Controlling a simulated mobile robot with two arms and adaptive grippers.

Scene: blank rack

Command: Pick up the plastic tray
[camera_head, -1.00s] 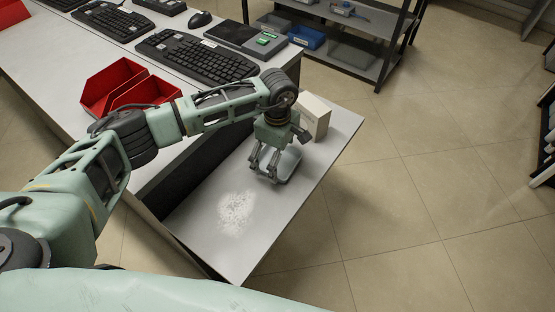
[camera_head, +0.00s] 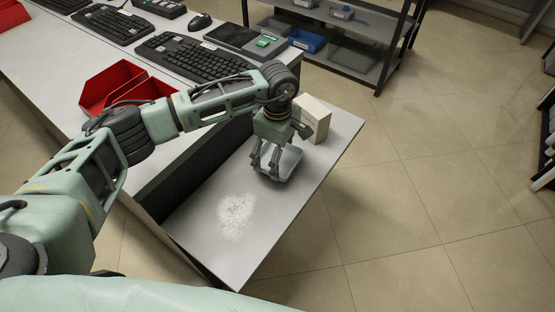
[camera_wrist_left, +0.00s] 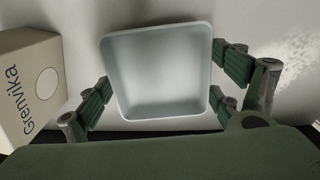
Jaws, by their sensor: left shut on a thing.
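The plastic tray (camera_wrist_left: 158,75) is pale, square and shallow with rounded corners, and looks empty in the left wrist view. In the head view the tray (camera_head: 293,163) shows partly behind my left gripper (camera_head: 265,170), over the low grey surface. My left gripper (camera_wrist_left: 158,90) has its fingers on two opposite sides of the tray and is shut on it. I cannot tell whether the tray touches the surface. My right gripper is not in view.
A white box (camera_head: 313,118) stands beside the gripper; its printed side (camera_wrist_left: 30,85) shows at the left in the wrist view. A patch of white powder (camera_head: 236,213) lies on the low surface. Red bins (camera_head: 118,88) and keyboards (camera_head: 195,58) sit on the higher desk.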

